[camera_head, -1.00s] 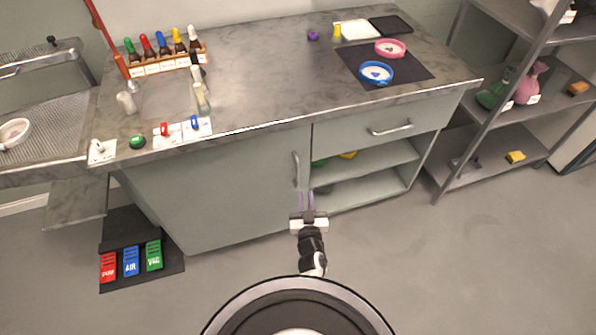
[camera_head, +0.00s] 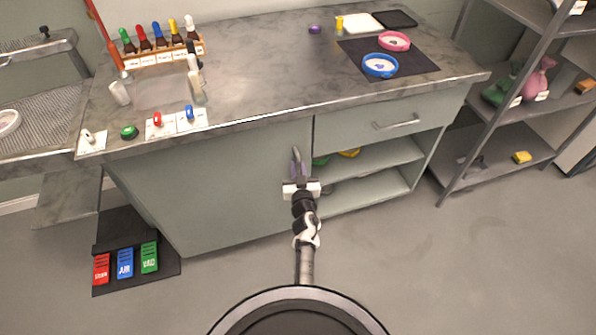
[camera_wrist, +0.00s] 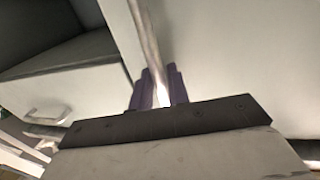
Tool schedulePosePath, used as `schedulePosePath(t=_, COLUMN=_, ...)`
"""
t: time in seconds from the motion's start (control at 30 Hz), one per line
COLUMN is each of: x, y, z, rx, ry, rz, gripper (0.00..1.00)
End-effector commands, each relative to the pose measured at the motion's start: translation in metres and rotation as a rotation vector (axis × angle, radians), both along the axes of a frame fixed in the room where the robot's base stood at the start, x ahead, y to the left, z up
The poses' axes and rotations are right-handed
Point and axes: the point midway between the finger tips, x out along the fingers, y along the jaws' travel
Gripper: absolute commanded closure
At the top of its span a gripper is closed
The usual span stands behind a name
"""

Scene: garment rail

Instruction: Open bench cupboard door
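The bench cupboard door (camera_head: 225,185) is a pale grey-green panel at the bench's left front, closed flush; it also shows in the wrist view (camera_wrist: 235,60). Its handle (camera_head: 295,155) is a vertical metal bar near the door's right edge. My gripper (camera_head: 299,171) is at the handle's lower part. In the wrist view its two purple fingers (camera_wrist: 159,90) stand on either side of the handle (camera_wrist: 148,40), with the bar running between them. The fingers look open around the bar; firm contact is not visible.
Open shelves (camera_head: 370,185) and a drawer with a handle (camera_head: 396,122) are right of the door. Labelled pedals (camera_head: 125,263) sit on the floor at left. A metal rack (camera_head: 480,150) stands at right. The floor in front is clear.

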Motion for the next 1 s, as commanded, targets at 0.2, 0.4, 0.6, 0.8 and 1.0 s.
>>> schedulePosePath(t=0.2, x=0.0042, y=0.001, z=0.0004, rx=0.0, ry=0.0, rz=0.001, gripper=0.83)
schedulePosePath(t=0.4, x=0.0038, y=0.0009, z=0.0004, rx=-0.001, ry=0.0, rz=0.001, gripper=0.92)
schedulePosePath(t=0.6, x=0.0037, y=0.0007, z=0.0004, rx=-0.001, ry=0.0, rz=0.001, gripper=1.0)
schedulePosePath(t=0.8, x=0.0029, y=0.0006, z=0.0003, rx=0.0, ry=0.0, rz=0.0, gripper=1.0)
schedulePosePath(t=1.0, x=-0.0044, y=-0.0017, z=-0.0001, rx=0.0, ry=0.001, rz=-0.009, gripper=1.0)
